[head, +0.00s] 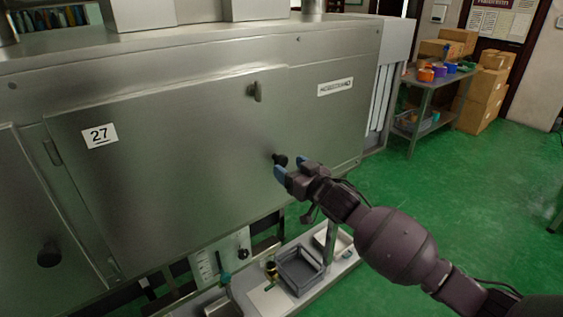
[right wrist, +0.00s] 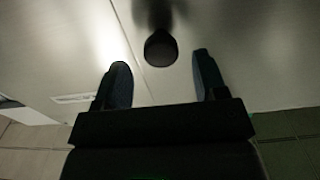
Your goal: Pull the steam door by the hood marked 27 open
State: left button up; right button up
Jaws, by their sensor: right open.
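The steam door (head: 170,165) is a large steel panel with a white "27" label (head: 99,135) at its upper left. It lies flush with the machine front and looks closed. A black knob (head: 281,160) sits near its right edge; hinges show on its left edge. My right gripper (head: 281,172) is at the knob, with its blue fingertips open. In the right wrist view the knob (right wrist: 161,48) lies ahead of the gap between the two fingers (right wrist: 160,82), apart from both. My left gripper is not in view.
A small latch (head: 256,92) is on the machine above the knob. Below the door a shelf holds a grey tray (head: 299,270) and small items. A cart (head: 428,108) with coloured rolls and cardboard boxes (head: 484,90) stand at the back right. Green floor (head: 450,200) is clear at right.

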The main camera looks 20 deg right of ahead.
aim_at(283, 163)
jog(key=shift+x, duration=2.05)
grip_shut()
jog(key=shift+s, duration=0.15)
